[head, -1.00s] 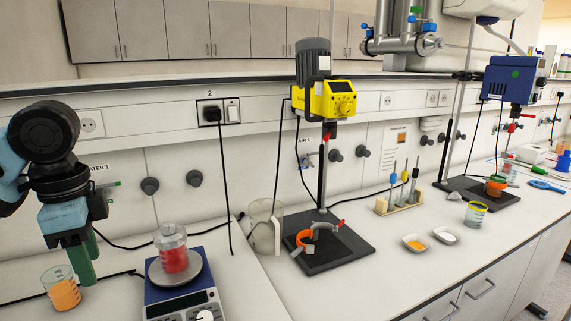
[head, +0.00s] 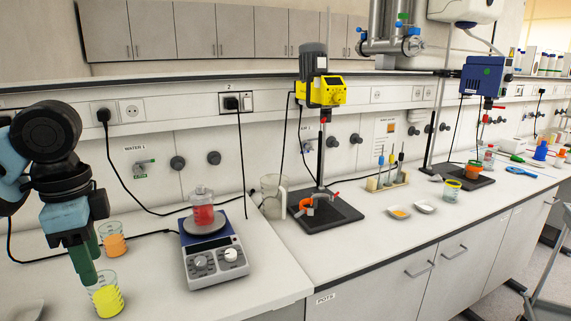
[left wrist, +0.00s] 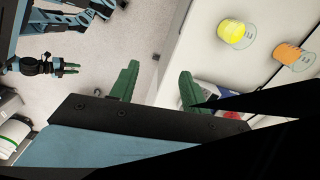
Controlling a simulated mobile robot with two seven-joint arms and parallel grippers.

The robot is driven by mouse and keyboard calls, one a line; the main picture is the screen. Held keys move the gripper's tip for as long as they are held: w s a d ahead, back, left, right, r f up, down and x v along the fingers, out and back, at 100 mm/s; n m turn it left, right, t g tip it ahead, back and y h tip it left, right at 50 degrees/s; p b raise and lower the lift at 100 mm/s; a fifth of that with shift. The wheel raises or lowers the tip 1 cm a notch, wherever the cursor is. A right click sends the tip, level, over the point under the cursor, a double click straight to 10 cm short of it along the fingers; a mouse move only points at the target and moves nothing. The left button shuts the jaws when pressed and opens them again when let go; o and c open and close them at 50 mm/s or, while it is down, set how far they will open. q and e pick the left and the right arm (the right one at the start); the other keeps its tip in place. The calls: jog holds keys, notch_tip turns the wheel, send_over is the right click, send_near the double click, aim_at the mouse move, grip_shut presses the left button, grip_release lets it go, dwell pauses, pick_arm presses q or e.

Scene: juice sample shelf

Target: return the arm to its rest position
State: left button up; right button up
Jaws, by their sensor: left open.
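My left gripper (head: 85,268) hangs at the lower left of the head view with its green fingers pointing down. In the left wrist view its two fingers (left wrist: 158,88) are apart with nothing between them, so it is open and empty. In the head view it overlaps a beaker of yellow liquid (head: 106,300). In the left wrist view that beaker (left wrist: 232,32) stands on the bench, clear of the fingers. Another gripper with green fingertips, seemingly my right one (left wrist: 68,69), shows small at the left of the wrist view over the floor; its opening is unclear.
A beaker of orange liquid (head: 112,240) stands behind the yellow one. A hotplate (head: 216,262) bears a red-filled flask (head: 203,210). Farther right are a clear jug (head: 273,197) and a yellow overhead stirrer (head: 322,92). Open floor (left wrist: 150,25) lies below the fingers.

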pick_arm(q)
jog(key=w+d+f+n+t+h, duration=0.1)
jog(key=w+d+f+t+h, duration=0.1)
jog(key=d+f, duration=0.65)
jog(key=w+d+f+n+t+h, duration=0.1)
jog(key=d+f+h, duration=0.3)
jog(key=f, duration=0.8)
jog(key=w+d+f+n+t+h, duration=0.1)
jog(key=w+d+f+t, duration=0.1)
jog(key=d+f, duration=0.7)
jog(key=s+a+f+n+t+y, duration=0.1)
jog(key=s+a+f+n+t, duration=0.3)
jog(key=s+f, duration=0.7)
jog(key=s+a+f+n+y, duration=0.2)
jog(key=s+a+f+y, duration=0.2)
jog(key=s, duration=0.7)
notch_tip(320, 180, down, 5)
jog(key=shift+s+a+r+t, duration=0.15)
jog(key=shift+s+a+t, duration=0.2)
jog(key=shift+a, duration=0.7)
